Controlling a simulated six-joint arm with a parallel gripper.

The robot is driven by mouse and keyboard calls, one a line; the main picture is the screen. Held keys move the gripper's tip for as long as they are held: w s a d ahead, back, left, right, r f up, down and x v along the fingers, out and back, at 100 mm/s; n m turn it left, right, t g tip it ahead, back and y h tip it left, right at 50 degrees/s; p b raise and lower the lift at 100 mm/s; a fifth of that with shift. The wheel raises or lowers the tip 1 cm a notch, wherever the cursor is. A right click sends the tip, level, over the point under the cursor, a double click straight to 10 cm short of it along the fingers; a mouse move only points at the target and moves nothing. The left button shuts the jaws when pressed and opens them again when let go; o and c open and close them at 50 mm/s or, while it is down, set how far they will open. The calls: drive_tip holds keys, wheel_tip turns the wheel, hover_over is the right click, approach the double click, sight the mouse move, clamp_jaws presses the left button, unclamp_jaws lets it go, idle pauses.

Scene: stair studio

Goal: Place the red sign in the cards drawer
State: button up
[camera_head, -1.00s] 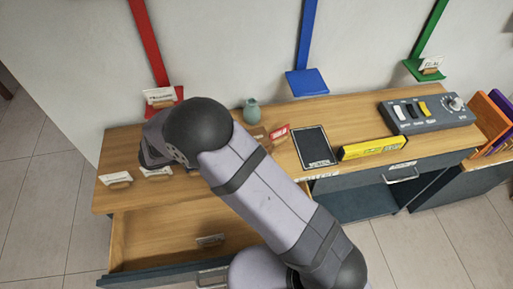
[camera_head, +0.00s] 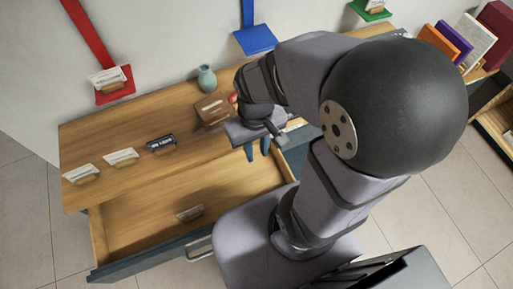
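A small red patch (camera_head: 233,98), probably part of the red sign, shows beside a brown wooden block on the desk top. My arm hides the rest of it. My gripper (camera_head: 257,150) points down over the front edge of the desk, right of the open drawer's middle. Its two fingers are a little apart, and I see nothing between them. The open drawer (camera_head: 135,222) is pulled out under the desk's left part. A small whitish card on a stand (camera_head: 190,212) is in it. I cannot read any label on the drawer's front, so I cannot tell whether it is the cards drawer.
The wooden block (camera_head: 213,110) and a green vase (camera_head: 207,78) stand toward the back. A dark sign (camera_head: 161,143) and two white signs (camera_head: 121,157) (camera_head: 82,172) stand left. Red (camera_head: 115,92) and blue (camera_head: 258,40) shelves are on the wall. The drawer's left part is clear.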

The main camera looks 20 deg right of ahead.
drive_tip(key=c, duration=0.3)
drive_tip(key=shift+c, duration=0.2)
